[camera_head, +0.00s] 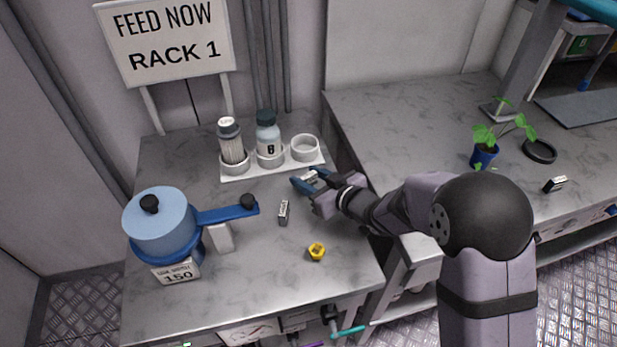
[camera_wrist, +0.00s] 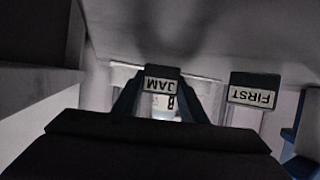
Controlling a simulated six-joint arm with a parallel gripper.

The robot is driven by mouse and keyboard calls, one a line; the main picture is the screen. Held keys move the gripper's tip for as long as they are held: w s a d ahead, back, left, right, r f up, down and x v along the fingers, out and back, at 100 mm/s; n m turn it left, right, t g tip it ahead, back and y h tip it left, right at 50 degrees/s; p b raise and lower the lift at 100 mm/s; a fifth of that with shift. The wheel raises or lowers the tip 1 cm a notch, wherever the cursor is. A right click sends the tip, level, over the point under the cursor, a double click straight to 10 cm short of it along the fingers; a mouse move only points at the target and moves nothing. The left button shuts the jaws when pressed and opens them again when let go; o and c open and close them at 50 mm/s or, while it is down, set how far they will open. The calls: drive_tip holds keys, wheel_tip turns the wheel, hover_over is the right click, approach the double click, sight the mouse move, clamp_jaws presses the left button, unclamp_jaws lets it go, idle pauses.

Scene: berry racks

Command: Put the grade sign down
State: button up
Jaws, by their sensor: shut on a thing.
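My gripper (camera_head: 307,182) is shut on a small dark block with a white label, the grade sign (camera_head: 310,176), low over the left table. In the wrist view the held sign (camera_wrist: 162,84) sits between the fingertips, and its label reads JAM upside down. I cannot tell whether it touches the table. A second small sign (camera_head: 283,212) stands on the table to the left of and below my gripper. A sign reading FIRST, upside down, shows to the right of the held one in the wrist view (camera_wrist: 253,92).
A white holder (camera_head: 240,178) with two bottles and an empty ring stands behind my gripper. A blue pot (camera_head: 160,225) with a long handle is at left. A yellow knob-like piece (camera_head: 317,252) lies in front. A potted plant (camera_head: 484,155) stands on the right table.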

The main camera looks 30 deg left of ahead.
drive_tip(key=shift+f, duration=0.1)
drive_tip(key=o, duration=0.6)
drive_tip(key=shift+f, duration=0.1)
drive_tip(key=o, duration=0.4)
drive_tip(key=shift+r, duration=0.25)
drive_tip(key=shift+v, duration=3.75)
